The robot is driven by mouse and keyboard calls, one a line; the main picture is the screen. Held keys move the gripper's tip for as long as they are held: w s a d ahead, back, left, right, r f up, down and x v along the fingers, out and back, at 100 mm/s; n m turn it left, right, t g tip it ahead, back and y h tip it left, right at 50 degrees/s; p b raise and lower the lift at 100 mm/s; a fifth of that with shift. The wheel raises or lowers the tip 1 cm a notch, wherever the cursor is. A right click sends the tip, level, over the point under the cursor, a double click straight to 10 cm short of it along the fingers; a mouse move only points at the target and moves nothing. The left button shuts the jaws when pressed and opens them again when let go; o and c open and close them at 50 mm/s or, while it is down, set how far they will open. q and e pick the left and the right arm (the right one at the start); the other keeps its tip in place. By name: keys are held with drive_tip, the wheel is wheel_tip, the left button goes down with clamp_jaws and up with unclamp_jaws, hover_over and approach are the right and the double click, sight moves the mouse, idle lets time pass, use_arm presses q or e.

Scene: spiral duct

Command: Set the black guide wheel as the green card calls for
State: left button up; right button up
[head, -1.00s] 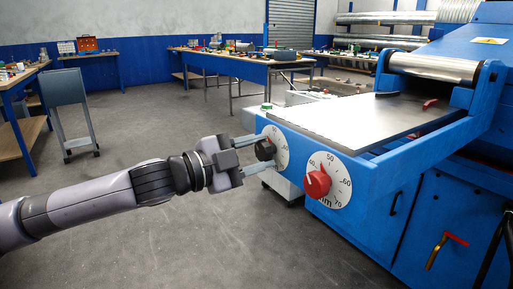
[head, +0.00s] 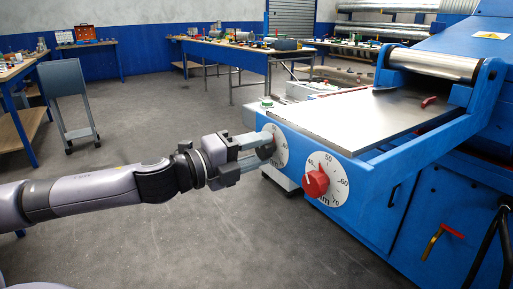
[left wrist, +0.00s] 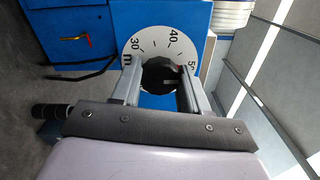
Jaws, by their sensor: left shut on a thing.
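The black guide wheel (head: 266,152) is on a white dial (head: 281,147) at the left of the blue machine's front face. My left gripper (head: 265,148) has its fingers on both sides of this wheel and is shut on it. In the left wrist view the wheel (left wrist: 158,76) sits between the fingers, and 30, 40 and 50 show on its dial (left wrist: 150,45). A small red mark shows by the right finger near 50. A small green item (head: 267,104) stands at the machine's corner; any writing is too small to read. My right gripper is out of view.
A red knob (head: 316,183) on a larger numbered dial (head: 327,179) is just right of the wheel. A metal sheet (head: 370,118) covers the machine's top. A grey stand (head: 66,95) and workbenches are behind; the floor at left is open.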

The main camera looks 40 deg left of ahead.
use_arm(q)
drive_tip(key=shift+m, duration=0.3)
drive_tip(key=o, duration=1)
drive_tip(key=shift+o, duration=0.2)
drive_tip(key=shift+s, duration=0.1)
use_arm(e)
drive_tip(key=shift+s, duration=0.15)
